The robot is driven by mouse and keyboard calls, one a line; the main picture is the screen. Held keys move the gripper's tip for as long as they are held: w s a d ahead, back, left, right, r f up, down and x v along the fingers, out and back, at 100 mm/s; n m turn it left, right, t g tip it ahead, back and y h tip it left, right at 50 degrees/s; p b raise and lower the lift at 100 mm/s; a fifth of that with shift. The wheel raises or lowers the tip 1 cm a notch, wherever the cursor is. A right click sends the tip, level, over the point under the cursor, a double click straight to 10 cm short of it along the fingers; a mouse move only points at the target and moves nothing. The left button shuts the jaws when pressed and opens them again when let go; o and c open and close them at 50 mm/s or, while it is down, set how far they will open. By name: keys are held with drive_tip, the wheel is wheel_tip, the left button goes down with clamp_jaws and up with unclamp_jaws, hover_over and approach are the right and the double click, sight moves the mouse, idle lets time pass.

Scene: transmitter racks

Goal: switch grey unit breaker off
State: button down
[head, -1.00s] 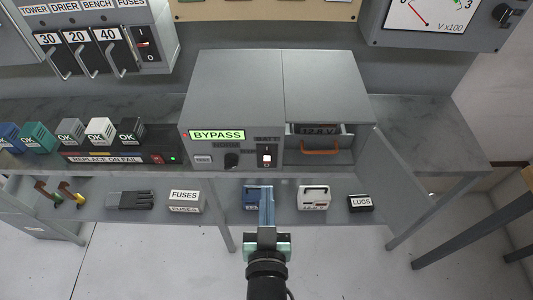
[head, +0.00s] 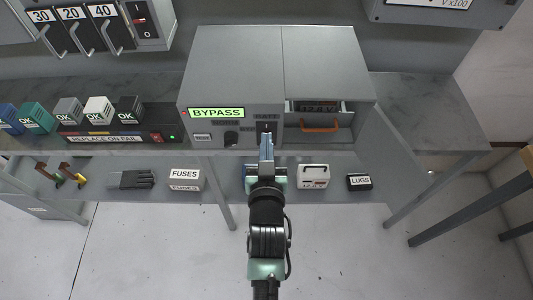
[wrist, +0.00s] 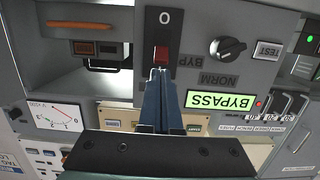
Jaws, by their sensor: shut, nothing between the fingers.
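The grey unit (head: 232,75) stands on the bench with a lit green BYPASS display (head: 217,113) on its front. Its breaker (head: 266,127) is on the front panel right of the dark knob (head: 231,138). In the wrist view the breaker shows as a dark plate with a red rocker (wrist: 161,55) and an "O" mark above it. My gripper (head: 266,138) is shut and empty, its blue fingers pointing at the breaker. In the wrist view the fingertips (wrist: 158,73) are at the rocker's near edge and hide part of it. I cannot tell whether they touch.
Right of the breaker is an open bay with an orange handle (head: 320,125), its door (head: 400,140) swung out to the right. A TEST button (head: 202,137) is at the left. The shelf below holds a FUSES box (head: 185,178) and a LUGS box (head: 359,182).

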drive_tip(key=shift+w+f, duration=0.1)
drive_tip(key=shift+w, duration=0.45)
drive_tip(key=shift+f, duration=0.1)
drive_tip(key=shift+f+b, duration=0.15)
drive_tip(key=shift+b, duration=0.4)
drive_tip(key=shift+s+t+b, duration=0.1)
drive_tip(key=shift+t+b, duration=0.2)
drive_tip(key=shift+b, duration=0.1)
drive_tip(key=shift+s+f+t+b, duration=0.3)
drive_tip(key=shift+t+b, duration=0.5)
drive_tip(key=shift+b, duration=1.9)
